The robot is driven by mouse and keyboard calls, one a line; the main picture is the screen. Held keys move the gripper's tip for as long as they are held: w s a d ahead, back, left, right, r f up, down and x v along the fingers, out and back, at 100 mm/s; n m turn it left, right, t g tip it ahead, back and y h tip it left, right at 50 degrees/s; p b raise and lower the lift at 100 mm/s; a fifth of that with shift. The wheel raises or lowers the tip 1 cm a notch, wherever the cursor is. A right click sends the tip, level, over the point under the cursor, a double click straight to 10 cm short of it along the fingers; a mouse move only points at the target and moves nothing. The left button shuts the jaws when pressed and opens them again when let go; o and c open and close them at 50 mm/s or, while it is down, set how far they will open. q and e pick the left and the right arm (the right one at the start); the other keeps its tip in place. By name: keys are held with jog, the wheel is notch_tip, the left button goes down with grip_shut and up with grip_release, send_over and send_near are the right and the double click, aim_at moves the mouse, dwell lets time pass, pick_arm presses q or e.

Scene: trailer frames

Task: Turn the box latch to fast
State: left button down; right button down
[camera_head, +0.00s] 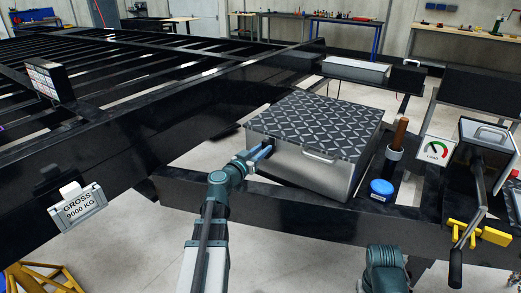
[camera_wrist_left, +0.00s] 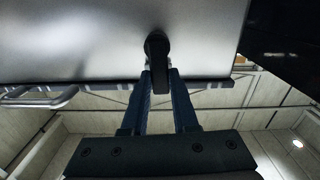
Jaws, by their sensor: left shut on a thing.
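The metal box (camera_head: 315,165) stands on the black trailer frame, its dark checker-plate lid (camera_head: 315,122) down. The box latch (camera_wrist_left: 157,48), a dark handle on a round pivot, is on the box's bare metal face in the left wrist view. It points down in that picture, between the fingertips. My left gripper (camera_head: 262,152) is at the box's left side in the head view, where it covers the latch. In the left wrist view my left gripper (camera_wrist_left: 160,76) is shut on the latch's free end. My right gripper is out of view.
A blue-lidded jar (camera_head: 381,190) and a wooden-handled tool (camera_head: 398,137) in a dark holder stand right of the box. A gauge sign (camera_head: 436,150) and a winch crank (camera_head: 474,212) are further right. A "GROSS 9000 KG" plate (camera_head: 78,206) hangs at left.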

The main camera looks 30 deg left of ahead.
pick_arm(q)
jog(key=shift+d+m, duration=0.2)
jog(key=shift+m, duration=0.4)
jog(key=shift+s, duration=0.1)
jog(key=c, duration=0.7)
grip_release()
